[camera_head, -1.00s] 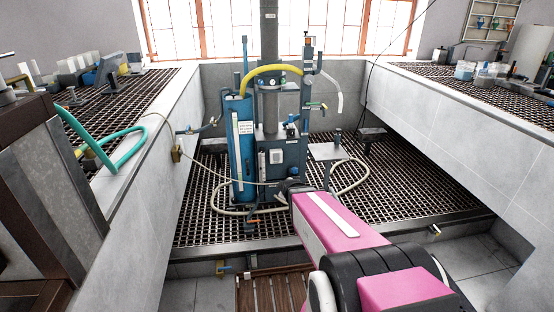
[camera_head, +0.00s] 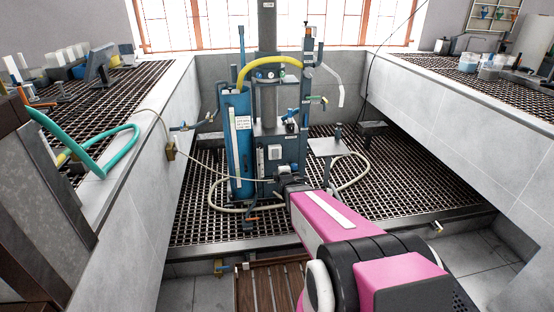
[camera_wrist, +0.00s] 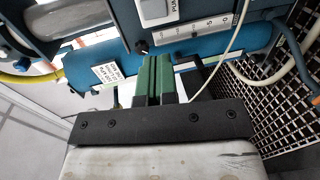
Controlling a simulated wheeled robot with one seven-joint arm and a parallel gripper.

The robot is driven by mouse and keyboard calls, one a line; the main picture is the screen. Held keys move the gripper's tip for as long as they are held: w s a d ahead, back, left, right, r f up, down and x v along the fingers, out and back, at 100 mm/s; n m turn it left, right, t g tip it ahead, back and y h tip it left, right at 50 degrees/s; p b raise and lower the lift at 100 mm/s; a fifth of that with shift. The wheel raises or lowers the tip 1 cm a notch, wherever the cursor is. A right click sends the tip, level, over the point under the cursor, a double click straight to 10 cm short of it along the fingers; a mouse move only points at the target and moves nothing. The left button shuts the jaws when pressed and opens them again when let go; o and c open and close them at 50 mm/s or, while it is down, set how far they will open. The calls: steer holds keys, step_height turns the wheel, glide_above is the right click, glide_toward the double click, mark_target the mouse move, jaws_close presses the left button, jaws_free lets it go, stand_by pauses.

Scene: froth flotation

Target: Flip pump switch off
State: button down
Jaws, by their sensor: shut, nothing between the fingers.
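The flotation machine stands ahead in the head view, with a blue cylinder (camera_head: 236,145) and a grey-blue control box (camera_head: 292,144). A pale switch unit (camera_head: 274,153) is on the front of the box. In the wrist view, part of a white switch unit (camera_wrist: 155,9) shows at the top edge, beside a label reading partly "PUMP". The switch position cannot be told. My gripper (camera_wrist: 155,62) has its green-padded fingers shut and empty, below the switch unit in the picture. Contact with the panel cannot be told. In the head view my arm hides most of the gripper.
A pale hose (camera_head: 352,181) loops around the machine over the metal grating (camera_head: 405,190). A thin pale hose also crosses the wrist view (camera_wrist: 221,60), close to the fingers. A teal hose (camera_head: 118,152) hangs over the left ledge. A wooden slatted platform (camera_head: 268,288) lies below.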

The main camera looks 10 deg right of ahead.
mark_target(276, 156)
steer(key=shift+w, duration=0.15)
steer(key=w, duration=0.4)
steer(key=w+f, duration=0.1)
steer(key=w, duration=0.4)
steer(key=w+f, duration=0.1)
steer(key=w, duration=0.3)
steer(key=shift+w+f, duration=0.1)
steer(key=shift+w, duration=0.15)
steer(key=shift+w+f, duration=0.15)
steer(key=shift+w, duration=0.2)
steer(key=shift+s, duration=0.1)
steer(key=shift+s, duration=0.3)
steer(key=s+f, duration=0.2)
steer(key=s, duration=1.1)
steer(key=shift+s, duration=0.25)
